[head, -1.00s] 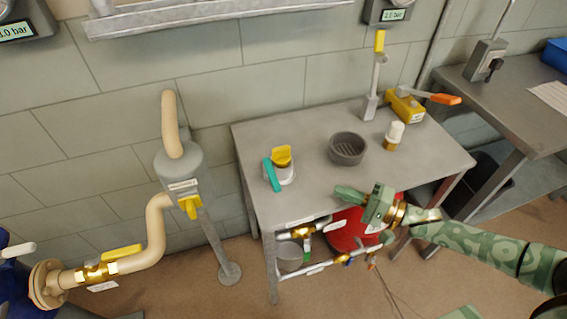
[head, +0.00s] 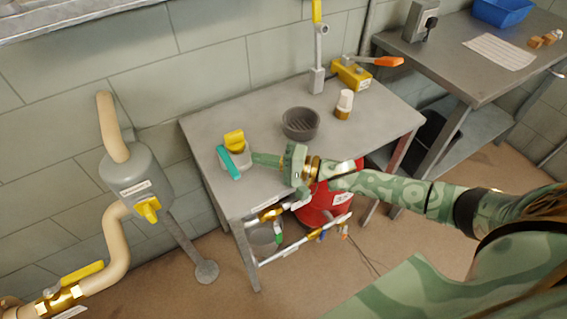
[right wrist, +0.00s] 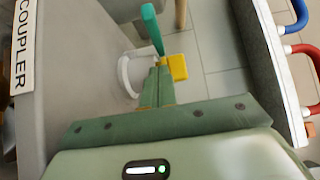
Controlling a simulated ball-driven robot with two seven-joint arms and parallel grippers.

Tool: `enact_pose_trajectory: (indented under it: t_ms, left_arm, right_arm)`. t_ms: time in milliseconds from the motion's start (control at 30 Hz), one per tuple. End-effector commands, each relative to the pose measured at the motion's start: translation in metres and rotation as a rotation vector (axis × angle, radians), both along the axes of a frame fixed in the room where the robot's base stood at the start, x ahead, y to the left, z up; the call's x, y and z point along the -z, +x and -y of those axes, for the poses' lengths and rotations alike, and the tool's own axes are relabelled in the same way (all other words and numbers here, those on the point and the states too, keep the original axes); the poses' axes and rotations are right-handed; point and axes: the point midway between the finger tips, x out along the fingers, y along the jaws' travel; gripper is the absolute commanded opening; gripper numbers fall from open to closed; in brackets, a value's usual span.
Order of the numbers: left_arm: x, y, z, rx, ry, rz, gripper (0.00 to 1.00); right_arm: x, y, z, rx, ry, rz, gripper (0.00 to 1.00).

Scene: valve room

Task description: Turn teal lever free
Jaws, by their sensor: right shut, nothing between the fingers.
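The teal lever (head: 229,163) sits on the front of a small white valve body with a yellow handle (head: 234,141), at the left end of the grey table (head: 210,122). My right gripper (head: 254,159) is shut and empty, its fingertips close to the lever's right side. In the right wrist view the shut fingers (right wrist: 158,78) point at the teal lever (right wrist: 152,28) and the yellow handle (right wrist: 178,67). I cannot tell whether the fingertips touch the lever. My left gripper is not in view.
A round grey bowl (head: 300,124), a white-capped bottle (head: 344,104) and a yellow block with an orange lever (head: 388,61) stand on the table. A grey tank (head: 135,172) with beige pipes is at the left. Pipes (head: 300,240) run below the table's front edge.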

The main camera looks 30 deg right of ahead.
Motion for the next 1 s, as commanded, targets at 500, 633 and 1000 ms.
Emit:
enact_pose_trajectory:
  t_ms: [500, 633, 1000]
  left_arm:
    - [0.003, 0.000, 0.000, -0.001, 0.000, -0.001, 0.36]
    - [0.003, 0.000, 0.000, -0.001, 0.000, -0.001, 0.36]
    - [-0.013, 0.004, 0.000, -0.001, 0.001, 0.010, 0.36]
  right_arm:
    - [0.000, -0.004, -0.037, -0.001, 0.000, -0.001, 0.00]
    - [0.000, -0.004, -0.037, -0.001, 0.001, -0.002, 0.00]
    - [-0.005, -0.006, -0.043, 0.063, 0.008, 0.003, 0.00]
